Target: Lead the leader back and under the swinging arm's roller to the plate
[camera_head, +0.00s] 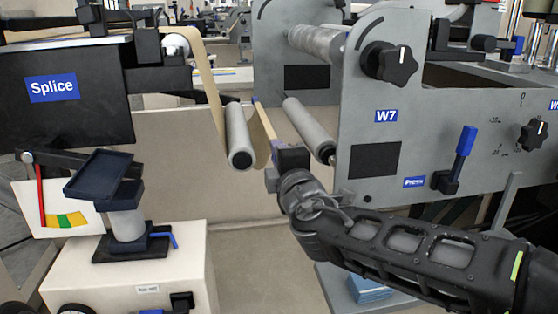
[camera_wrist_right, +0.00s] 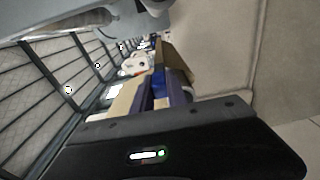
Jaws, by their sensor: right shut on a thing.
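The tan kraft leader (camera_head: 207,75) comes off a roller at the upper left and runs down to the left grey roller (camera_head: 238,138). It shows again as a loop just right of that roller (camera_head: 262,150) and rises to a narrow stiff end (camera_head: 264,118). My right gripper (camera_head: 276,150) is shut on this end, between the two grey rollers. In the right wrist view the gripper's blue fingers (camera_wrist_right: 165,88) close on the tan leader (camera_wrist_right: 178,62). I cannot tell which roller belongs to the swinging arm, nor identify the plate. My left gripper is not in view.
The second grey roller (camera_head: 308,128) is close right of my gripper, beside the grey W7 side panel (camera_head: 385,120) with its black knob (camera_head: 390,62). The black Splice box (camera_head: 75,95) is at left. A dark tray on a post (camera_head: 105,174) stands on a cream cabinet (camera_head: 130,275).

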